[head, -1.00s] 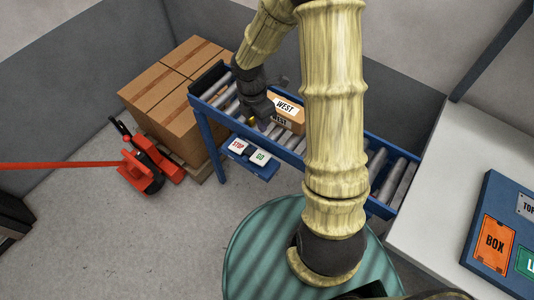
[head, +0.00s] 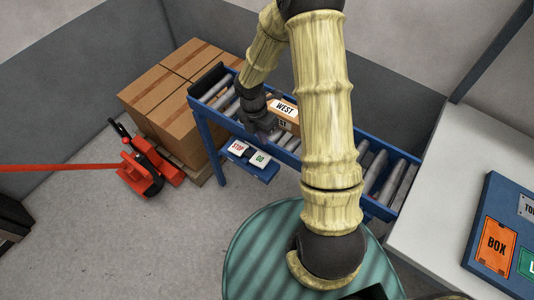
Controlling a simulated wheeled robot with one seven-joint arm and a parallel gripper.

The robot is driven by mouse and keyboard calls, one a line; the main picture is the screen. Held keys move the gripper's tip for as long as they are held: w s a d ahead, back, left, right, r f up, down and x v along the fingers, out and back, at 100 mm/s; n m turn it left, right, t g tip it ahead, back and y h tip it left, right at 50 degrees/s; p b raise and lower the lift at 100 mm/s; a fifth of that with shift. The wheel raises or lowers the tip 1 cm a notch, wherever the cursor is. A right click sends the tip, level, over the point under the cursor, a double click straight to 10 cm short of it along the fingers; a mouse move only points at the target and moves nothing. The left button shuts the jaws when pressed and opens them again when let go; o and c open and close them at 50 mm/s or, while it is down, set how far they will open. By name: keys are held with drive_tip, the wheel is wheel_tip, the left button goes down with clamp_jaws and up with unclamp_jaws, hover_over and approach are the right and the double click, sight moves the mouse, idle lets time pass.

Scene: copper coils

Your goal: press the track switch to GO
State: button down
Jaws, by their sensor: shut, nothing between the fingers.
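The track switch is a blue panel (head: 264,174) on the near side of the roller track. It carries a white STOP button (head: 237,148) with red letters on the left and a white GO button (head: 260,159) with green letters on the right. My gripper (head: 272,136) is shut and empty. It appears above and slightly right of the GO button, near the track's front rail. Its fingertips are small and hard to make out, and I see no contact with the button.
A carton labelled WEST (head: 284,113) sits on the roller track (head: 372,170) just right of my gripper. Stacked boxes (head: 172,90) and a red pallet jack (head: 143,170) stand at left. A white table (head: 440,190) is at right. The floor before the switch is clear.

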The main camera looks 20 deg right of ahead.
sight(268, 160)
drive_tip(key=f, duration=0.3)
drive_tip(key=s+f, duration=0.1)
drive_tip(key=f, duration=0.2)
drive_tip(key=d+f, duration=0.1)
drive_tip(key=f, duration=0.2)
drive_tip(key=shift+s, duration=0.25)
